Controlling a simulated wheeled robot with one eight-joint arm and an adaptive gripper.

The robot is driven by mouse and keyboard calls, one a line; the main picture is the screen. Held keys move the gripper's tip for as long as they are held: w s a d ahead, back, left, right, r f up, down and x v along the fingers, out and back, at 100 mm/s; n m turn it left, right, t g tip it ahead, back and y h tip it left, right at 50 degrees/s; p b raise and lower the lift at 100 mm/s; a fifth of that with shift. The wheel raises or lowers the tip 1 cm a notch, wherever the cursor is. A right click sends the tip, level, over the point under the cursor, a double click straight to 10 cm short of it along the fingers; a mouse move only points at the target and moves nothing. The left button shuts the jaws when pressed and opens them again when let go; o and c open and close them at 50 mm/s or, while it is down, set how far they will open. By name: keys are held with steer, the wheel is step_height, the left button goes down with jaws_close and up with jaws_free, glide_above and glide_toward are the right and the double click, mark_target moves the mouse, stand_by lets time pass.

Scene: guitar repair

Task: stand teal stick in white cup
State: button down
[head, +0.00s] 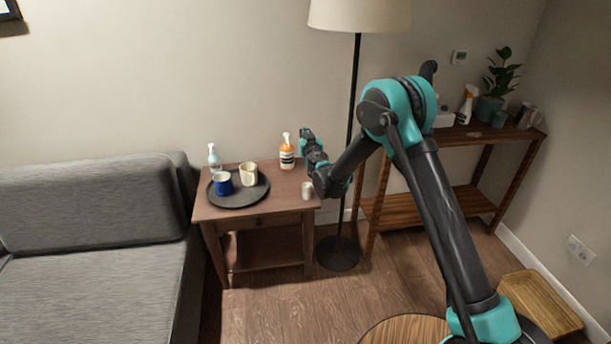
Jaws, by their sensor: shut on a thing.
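My gripper (308,145) is over the right side of the small wooden table, beside the orange bottle in the picture. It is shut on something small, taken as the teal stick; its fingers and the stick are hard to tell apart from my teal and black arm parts. A cream-white cup (248,174) stands upright on the dark round tray (240,202), left of my gripper and apart from it. A small whitish cylinder (307,190) stands near the table's front right edge, below my wrist in the picture.
A blue mug (223,184) shares the tray with the cream-white cup. A pale blue pump bottle (214,158) and an orange bottle (287,152) stand at the table's back. A floor lamp (354,120) rises right of the table (270,208). A grey sofa (95,230) is at left.

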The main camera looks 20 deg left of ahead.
step_height(320, 180, down, 16)
stand_by(0.5)
steer(key=c, duration=1.6)
jaws_free()
steer(key=shift+d, duration=0.1)
